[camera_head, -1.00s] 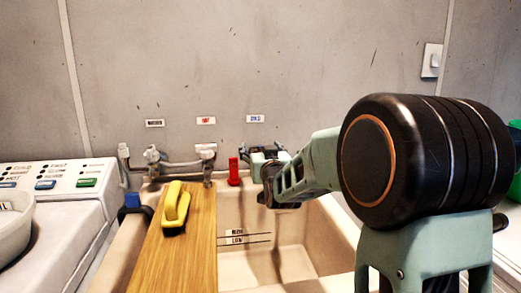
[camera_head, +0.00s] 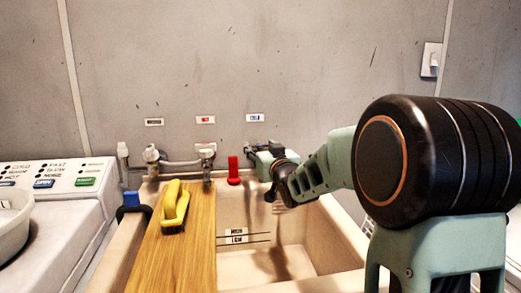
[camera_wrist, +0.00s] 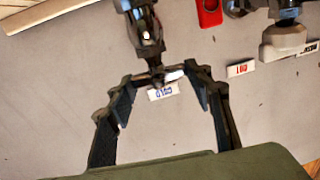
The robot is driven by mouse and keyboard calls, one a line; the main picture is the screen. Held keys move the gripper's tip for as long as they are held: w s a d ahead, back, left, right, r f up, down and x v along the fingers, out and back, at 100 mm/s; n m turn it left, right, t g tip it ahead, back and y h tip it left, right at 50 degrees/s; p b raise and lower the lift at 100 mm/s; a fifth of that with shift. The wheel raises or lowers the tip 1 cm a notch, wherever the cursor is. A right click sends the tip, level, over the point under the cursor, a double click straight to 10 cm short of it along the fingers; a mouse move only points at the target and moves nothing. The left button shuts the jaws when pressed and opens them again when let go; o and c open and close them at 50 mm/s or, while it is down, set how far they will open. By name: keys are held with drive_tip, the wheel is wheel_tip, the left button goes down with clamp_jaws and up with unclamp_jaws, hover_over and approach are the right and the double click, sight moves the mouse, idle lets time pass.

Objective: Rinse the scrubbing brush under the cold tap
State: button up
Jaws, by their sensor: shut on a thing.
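The scrubbing brush (camera_head: 173,203), yellow with dark bristles, lies on the wooden board (camera_head: 196,250) across the left part of the sink (camera_head: 309,255). My gripper (camera_head: 270,168) is at the back of the sink, to the right of the brush and apart from it. In the wrist view, its fingers (camera_wrist: 160,82) stand on either side of the cold tap's dark handle (camera_wrist: 156,75), in front of the blue-lettered cold label (camera_wrist: 163,91). They are shut on that handle. The metal tap body (camera_wrist: 147,32) shows above it. Its spout opening is hidden, and I cannot make out running water.
A red upright object (camera_head: 233,172) stands at the sink's back rim, left of my gripper. The hot tap (camera_head: 206,157) is further left. A washing machine (camera_head: 50,205) with a white basin (camera_head: 12,212) is at left. The sink bowl is empty.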

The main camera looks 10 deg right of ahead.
drive_tip(key=shift+d+r+n+y+p, duration=0.1)
drive_tip(key=shift+r+n+y+p, duration=0.2)
drive_tip(key=shift+y+p, duration=0.35)
drive_tip(key=shift+d+r+n+y+p, duration=0.1)
drive_tip(key=shift+n+y+p, duration=0.35)
drive_tip(key=shift+p, duration=0.25)
drive_tip(key=shift+f+y, duration=0.1)
drive_tip(key=shift+y, duration=0.2)
drive_tip(key=shift+f+n+g+p, duration=0.15)
drive_tip(key=shift+n+g+p, duration=0.15)
drive_tip(key=shift+p, duration=0.1)
drive_tip(key=o, duration=1.2)
drive_tip(key=shift+f, duration=0.1)
drive_tip(key=shift+c, duration=0.2)
drive_tip(key=shift+a, duration=0.1)
drive_tip(key=v, duration=1.2)
